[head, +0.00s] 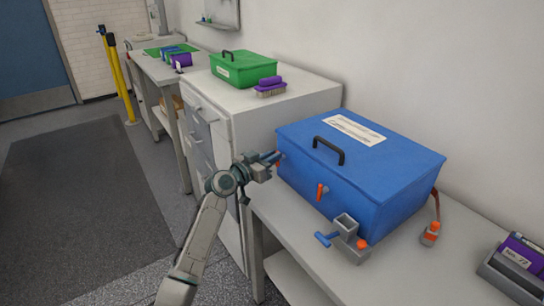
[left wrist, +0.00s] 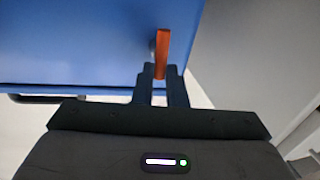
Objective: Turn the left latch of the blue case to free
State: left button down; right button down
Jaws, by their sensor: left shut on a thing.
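The blue case (head: 385,165) stands closed on the grey bench, with a black handle (head: 328,151) and a white label on top. My left gripper (head: 271,158) is at the left end of the case's front side. It is shut on an orange latch, the left one, which mostly hides behind the fingers in the head view. In the left wrist view the orange latch (left wrist: 162,45) sits between the fingertips of my left gripper (left wrist: 161,75), against the blue wall. A second orange latch (head: 321,192) shows farther right on the front. My right gripper is not in view.
A grey block with a blue T-handle (head: 327,239) and an orange knob stands before the case. An orange-capped object (head: 430,234) and a grey holder with a purple pack (head: 521,252) are to the right.

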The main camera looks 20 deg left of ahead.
pick_arm(q)
jog(key=shift+w+a+f+n+g+h+p, duration=0.25)
jog(key=shift+n+g+p, duration=0.3)
jog(key=shift+n+p, duration=1.3)
jog(key=shift+w+a+f+n+g+h+p, duration=0.2)
jog(key=shift+a+n+g+h+p, duration=0.25)
jog(key=shift+n, duration=2.55)
jog(key=shift+w+a+f+n+g+h+p, duration=0.2)
jog(key=shift+n+g+p, duration=0.8)
jog(key=shift+n, duration=1.45)
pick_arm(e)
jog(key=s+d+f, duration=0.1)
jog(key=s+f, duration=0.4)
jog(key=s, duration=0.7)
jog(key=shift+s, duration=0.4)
pick_arm(q)
jog(key=shift+d+f+t, duration=0.1)
jog(key=shift+t, duration=0.2)
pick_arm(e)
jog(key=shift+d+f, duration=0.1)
pick_arm(q)
jog(key=c, duration=1.5)
grip_release()
